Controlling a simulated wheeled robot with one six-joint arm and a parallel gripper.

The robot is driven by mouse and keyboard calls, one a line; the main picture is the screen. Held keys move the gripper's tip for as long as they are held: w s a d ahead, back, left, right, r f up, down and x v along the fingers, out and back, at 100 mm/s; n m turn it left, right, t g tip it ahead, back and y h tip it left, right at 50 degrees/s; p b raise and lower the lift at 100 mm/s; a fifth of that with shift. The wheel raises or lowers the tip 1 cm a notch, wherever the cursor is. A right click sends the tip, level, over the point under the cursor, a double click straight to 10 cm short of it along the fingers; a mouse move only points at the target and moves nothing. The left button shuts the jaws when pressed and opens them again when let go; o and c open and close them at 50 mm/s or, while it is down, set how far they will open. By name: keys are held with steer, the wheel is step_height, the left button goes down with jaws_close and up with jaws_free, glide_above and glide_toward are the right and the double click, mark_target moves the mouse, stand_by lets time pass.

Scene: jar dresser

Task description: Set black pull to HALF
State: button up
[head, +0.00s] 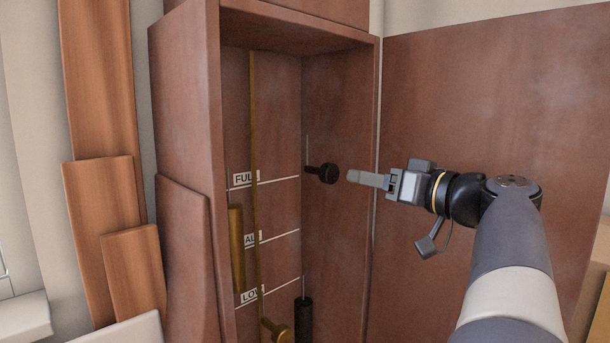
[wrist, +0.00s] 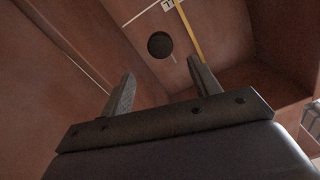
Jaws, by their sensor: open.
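The black pull (head: 327,173) is a round black knob on a short stem, at the back right of the brown cabinet recess. It stands just below a thin vertical slot, close to the line marked FULL (head: 245,178). In the wrist view the black pull (wrist: 160,45) shows as a dark disc beyond and between my fingertips. My gripper (head: 352,177) is to the right of the pull at about its height, apart from it. In the wrist view my gripper (wrist: 160,72) has its fingers spread and empty. The HALF label (head: 251,240) is partly hidden by a brass rod.
A brass rod (head: 253,120) runs down the recess, with a brass knob (head: 275,330) low down. A black cylinder (head: 303,318) stands at the bottom right. The LOW label (head: 250,296) is below. The cabinet's left side wall (head: 185,130) and the large brown panel (head: 480,110) bound the space.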

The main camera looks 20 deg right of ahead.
mark_target(334, 171)
steer(key=p+x, duration=0.3)
steer(key=x, duration=0.6)
steer(key=shift+s+a, duration=0.1)
steer(key=shift+p+x, duration=0.3)
steer(key=shift+x, duration=0.45)
steer(key=shift+f, duration=0.1)
jaws_close()
